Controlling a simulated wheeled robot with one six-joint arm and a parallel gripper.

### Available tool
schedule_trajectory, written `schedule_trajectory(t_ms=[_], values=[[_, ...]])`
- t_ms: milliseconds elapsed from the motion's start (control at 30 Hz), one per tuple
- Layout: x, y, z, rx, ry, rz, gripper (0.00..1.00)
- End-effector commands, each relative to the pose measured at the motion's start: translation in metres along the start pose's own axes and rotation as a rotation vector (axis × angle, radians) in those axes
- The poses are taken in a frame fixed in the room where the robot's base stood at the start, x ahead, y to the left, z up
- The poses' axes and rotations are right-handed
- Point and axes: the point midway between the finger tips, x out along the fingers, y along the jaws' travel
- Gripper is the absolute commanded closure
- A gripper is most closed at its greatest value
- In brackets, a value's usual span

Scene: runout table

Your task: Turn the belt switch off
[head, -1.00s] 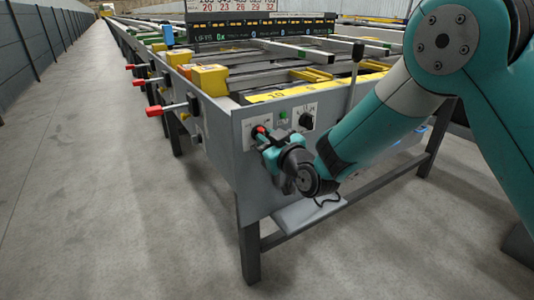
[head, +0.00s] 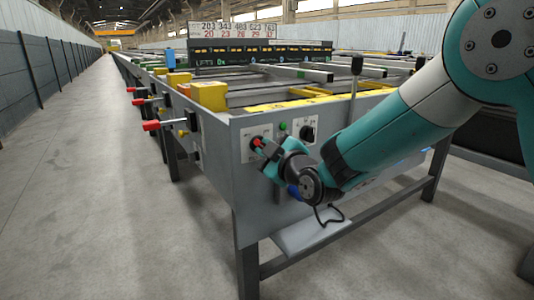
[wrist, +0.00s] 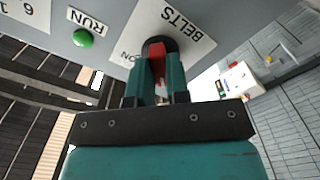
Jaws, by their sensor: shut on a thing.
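The belt switch (head: 257,143) is a red handle on a black round base, on a white plate at the left of the table's grey end panel. In the wrist view the plate reads BELTS, with ON by its lower left corner, and the red handle (wrist: 155,50) stands between my fingers. My gripper (head: 264,149) is at the switch, and its teal fingers (wrist: 159,75) are shut on the handle. The fingers hide part of the handle, and any OFF mark is not visible.
A green RUN button (wrist: 84,38) and a black selector knob (head: 308,133) sit right of the switch in the head view. Red-tipped levers (head: 151,126) stick out from the table's left side. A grey step (head: 305,235) hangs below the panel. The left aisle floor is clear.

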Motion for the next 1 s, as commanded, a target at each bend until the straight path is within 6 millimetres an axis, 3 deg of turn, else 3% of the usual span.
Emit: schedule_trajectory(t_ms=[333, 367, 467, 800, 1000], values=[[0.001, 0.000, -0.003, -0.004, 0.005, 0.001, 1.00], [0.001, 0.000, -0.003, -0.004, 0.005, 0.001, 0.82], [0.001, 0.000, -0.002, -0.004, 0.004, 0.001, 0.59], [-0.003, 0.000, -0.001, -0.003, 0.001, 0.000, 0.58], [-0.031, 0.002, -0.001, -0.002, -0.002, 0.000, 0.58]])
